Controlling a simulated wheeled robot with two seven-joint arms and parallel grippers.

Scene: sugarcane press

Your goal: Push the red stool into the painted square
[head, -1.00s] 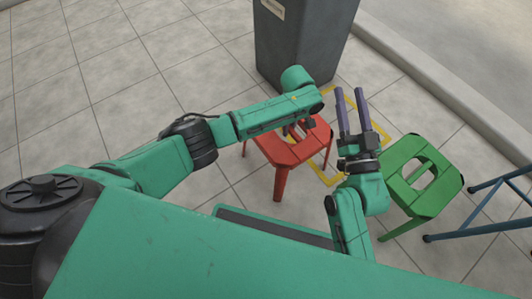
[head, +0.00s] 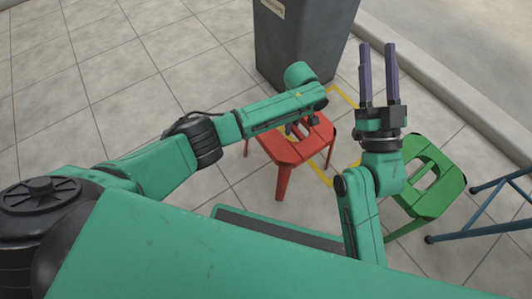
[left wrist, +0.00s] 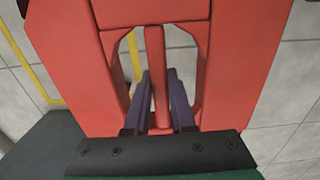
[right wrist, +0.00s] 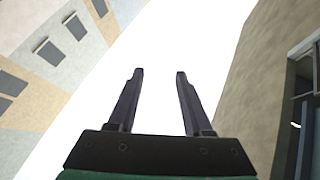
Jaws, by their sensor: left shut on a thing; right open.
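The red stool (head: 283,152) stands upright below my left forearm in the head view. My left gripper (left wrist: 160,75) is shut on the stool's central seat bar, one finger on each side of it in the left wrist view; the head view mostly hides this grip behind the arm. The painted square's yellow outline (head: 342,94) shows behind and right of the stool, partly covered by the stool and arms. Its line also crosses the left wrist view (left wrist: 30,62). My right gripper (head: 377,46) is raised, open and empty, right of the red stool.
A dark grey bin (head: 297,45) stands just behind the square. A green stool (head: 440,188) stands to the right, partly behind my right arm. A blue metal frame (head: 478,212) is at the right edge. A kerb runs along the upper right. Tiled floor at left is clear.

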